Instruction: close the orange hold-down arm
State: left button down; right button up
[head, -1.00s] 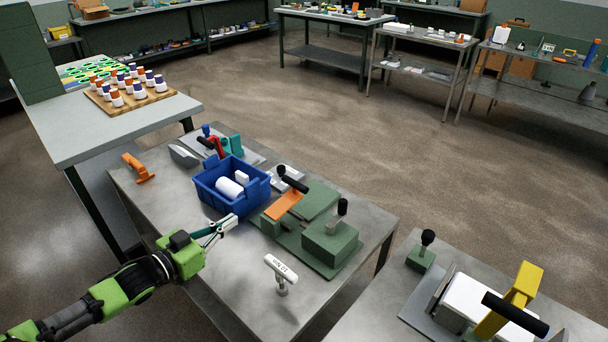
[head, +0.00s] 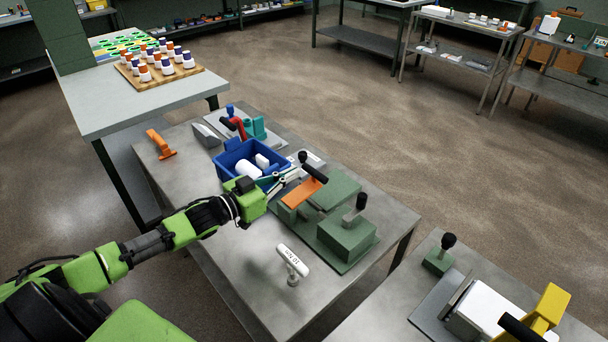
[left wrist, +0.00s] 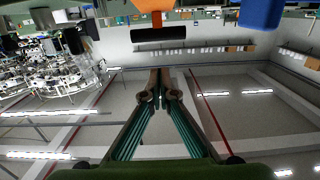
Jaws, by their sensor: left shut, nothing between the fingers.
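The orange hold-down arm (head: 302,193) sits on a green fixture (head: 347,238) on the metal table. It is raised at a slant, with its black bar handle (head: 315,173) at the upper end. My left gripper (head: 295,174) is shut and empty, close beside the arm and its handle on the bin side. I cannot tell if they touch in the head view. In the left wrist view the shut fingertips (left wrist: 160,78) point towards the black handle (left wrist: 158,33) with a visible gap, and the orange arm (left wrist: 153,5) is cut off at the top edge. My right gripper is not in view.
A blue bin (head: 223,165) with white parts stands just behind my left gripper. A white torque-labelled tool (head: 292,261) stands at the front. A green block with a black-knobbed post (head: 361,203) is right of the arm. An orange tool (head: 160,145) lies far left.

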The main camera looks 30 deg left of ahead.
aim_at(304, 190)
pick_arm(q)
jog(key=x, duration=0.2)
jog(key=shift+w+d+r, duration=0.1)
jog(key=shift+w+d, duration=0.05)
jog(key=shift+w, duration=0.1)
jog(key=shift+w+d+f, duration=0.1)
jog(key=shift+w+f, duration=0.3)
jog(key=shift+f, duration=0.15)
jog(key=shift+w+d+f, duration=0.15)
jog(key=shift+w+f, duration=0.2)
jog(key=shift+f, duration=0.2)
jog(key=shift+w+d+f, duration=0.1)
jog(key=shift+w+f, duration=0.2)
jog(key=shift+f, duration=0.15)
jog(key=shift+f, duration=0.15)
